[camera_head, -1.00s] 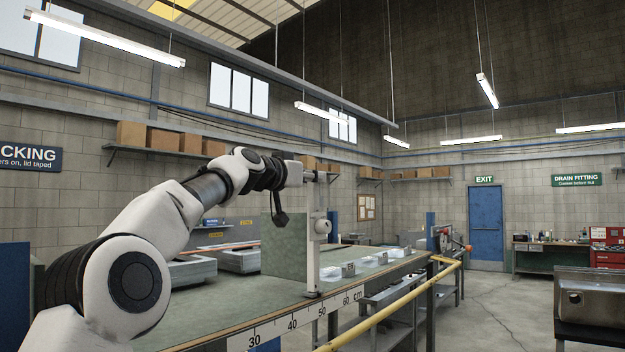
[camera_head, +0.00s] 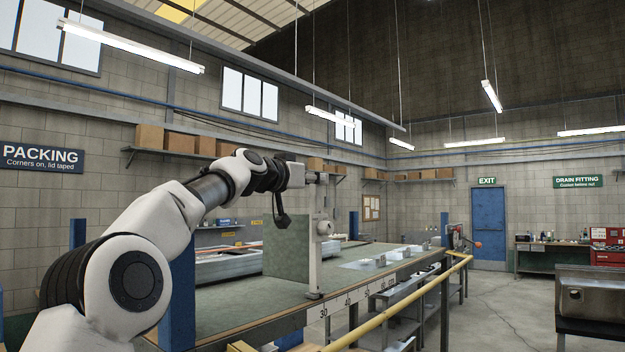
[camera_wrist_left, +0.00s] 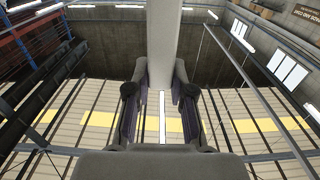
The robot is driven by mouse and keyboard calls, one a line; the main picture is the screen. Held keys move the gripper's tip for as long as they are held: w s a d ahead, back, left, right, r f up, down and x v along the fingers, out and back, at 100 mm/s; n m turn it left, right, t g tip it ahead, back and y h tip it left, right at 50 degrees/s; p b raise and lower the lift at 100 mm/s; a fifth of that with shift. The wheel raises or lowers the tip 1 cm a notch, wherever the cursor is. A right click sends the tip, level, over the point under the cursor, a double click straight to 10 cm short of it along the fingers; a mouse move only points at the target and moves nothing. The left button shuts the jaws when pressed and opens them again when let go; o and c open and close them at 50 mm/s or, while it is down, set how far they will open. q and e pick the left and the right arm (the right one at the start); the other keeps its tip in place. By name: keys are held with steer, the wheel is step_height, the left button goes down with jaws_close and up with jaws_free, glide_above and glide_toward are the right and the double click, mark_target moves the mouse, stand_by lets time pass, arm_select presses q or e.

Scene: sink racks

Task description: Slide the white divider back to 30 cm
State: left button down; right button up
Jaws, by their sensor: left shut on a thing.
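The white divider (camera_head: 324,250) stands upright at the front edge of the green bench (camera_head: 240,305), with a round knob on its post. In the left wrist view, the pale post runs between the two fingers (camera_wrist_left: 163,72). My right gripper is not in view.
A yellow rail (camera_head: 400,302) runs along the front of the bench. A blue post (camera_head: 179,292) stands close behind my left arm. Light-coloured items (camera_head: 375,261) lie on the bench right of the divider. Open floor (camera_head: 503,300) lies to the right.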

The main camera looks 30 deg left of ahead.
arm_select(q)
steer(key=shift+w+d+f, duration=0.1)
steer(key=shift+f, duration=0.3)
steer(key=c, duration=1.4)
jaws_free()
steer(key=o, duration=0.4)
steer(key=shift+r, duration=0.15)
steer(key=s, duration=0.7)
steer(key=shift+a, duration=0.35)
steer(key=shift+s, duration=0.25)
